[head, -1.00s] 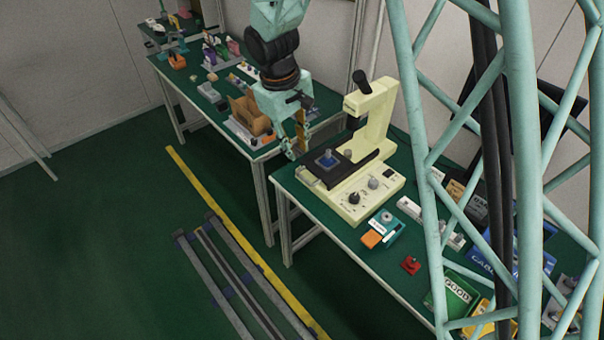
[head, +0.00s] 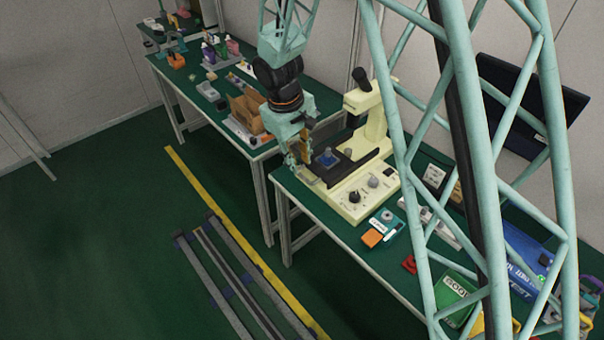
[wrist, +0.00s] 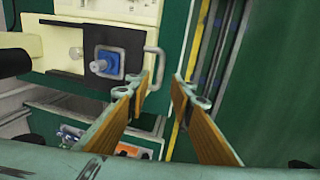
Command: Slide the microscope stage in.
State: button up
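The cream microscope (head: 374,132) stands on the green bench with its black stage (head: 350,168) sticking out to the left of its body. The stage also shows in the wrist view (wrist: 132,42), carrying a blue block with a grey knob (wrist: 104,63). A grey U-shaped handle (wrist: 161,52) is on the stage's outer end. My gripper (head: 299,157) is at that outer end. In the wrist view its wood-coloured fingers (wrist: 161,82) are apart, with the handle's bar close to the left fingertip. I cannot tell whether they touch.
The microscope's control panel with knobs (head: 362,190) faces the bench front. A teal box (head: 383,222) and an orange block (head: 372,238) lie to its right. A cardboard box (head: 247,112) stands on the bench to the left. Floor in front is clear apart from rails (head: 228,265).

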aim_at(303, 176)
jog(key=shift+w+d+f+b, duration=0.1)
jog(key=shift+d+f+b, duration=0.05)
jog(key=shift+f, duration=0.9)
jog(key=shift+w+d+f+b, duration=0.1)
jog(key=shift+w+f+b, duration=0.1)
jog(key=shift+f, duration=0.8)
jog(key=shift+w+d+f+b, duration=0.1)
jog(key=shift+d+f+b, duration=0.05)
jog(key=shift+f, duration=0.9)
grip_shut()
